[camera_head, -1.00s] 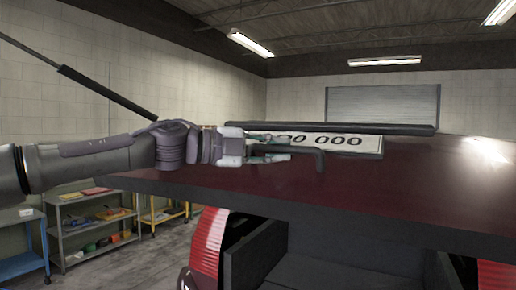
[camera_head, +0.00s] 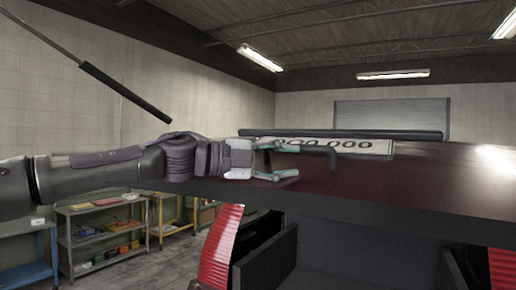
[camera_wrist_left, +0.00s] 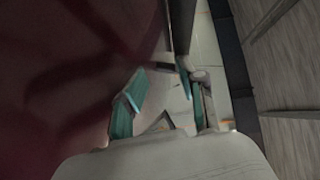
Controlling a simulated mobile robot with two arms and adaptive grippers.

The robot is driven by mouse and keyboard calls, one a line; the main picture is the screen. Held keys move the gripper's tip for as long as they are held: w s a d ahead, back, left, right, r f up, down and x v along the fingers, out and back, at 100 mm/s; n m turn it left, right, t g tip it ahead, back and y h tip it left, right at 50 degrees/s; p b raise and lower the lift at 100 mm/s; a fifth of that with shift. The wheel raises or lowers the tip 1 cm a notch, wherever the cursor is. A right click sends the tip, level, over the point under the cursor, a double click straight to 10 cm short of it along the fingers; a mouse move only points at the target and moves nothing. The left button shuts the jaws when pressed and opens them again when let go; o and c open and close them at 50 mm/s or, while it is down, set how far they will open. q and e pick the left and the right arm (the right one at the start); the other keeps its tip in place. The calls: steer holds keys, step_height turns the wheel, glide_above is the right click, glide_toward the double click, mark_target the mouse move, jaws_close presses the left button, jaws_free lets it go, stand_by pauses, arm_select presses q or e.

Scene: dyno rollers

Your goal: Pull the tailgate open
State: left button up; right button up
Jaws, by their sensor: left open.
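The tailgate (camera_head: 410,185) is a dark red panel, raised and seen nearly edge-on across the head view. Its black handle bar (camera_head: 332,152) stands out in front of a white number plate (camera_head: 365,146). My left gripper (camera_head: 287,161) is open at the left part of the handle, with its teal-tipped fingers apart. I cannot tell whether they touch the bar. In the left wrist view, the open fingers (camera_wrist_left: 160,95) are beside the dark red tailgate surface (camera_wrist_left: 60,70). A dark bar (camera_wrist_left: 183,25) comes down close to the right finger. My right gripper is not in view.
Below the tailgate are a dark open bay (camera_head: 350,250) and red lamps (camera_head: 222,245). Grey shelves (camera_head: 100,240) and a blue table (camera_head: 28,272) stand at the left. A dark strut (camera_head: 120,90) hangs at upper left. Floor shows between the shelves and the vehicle.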

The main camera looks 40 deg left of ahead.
arm_select(q)
steer(key=shift+s+a+r, duration=0.1)
steer(key=shift+s, duration=0.15)
steer(key=v, duration=1.2)
steer(key=shift+s+d, duration=0.2)
steer(key=shift+s, duration=0.05)
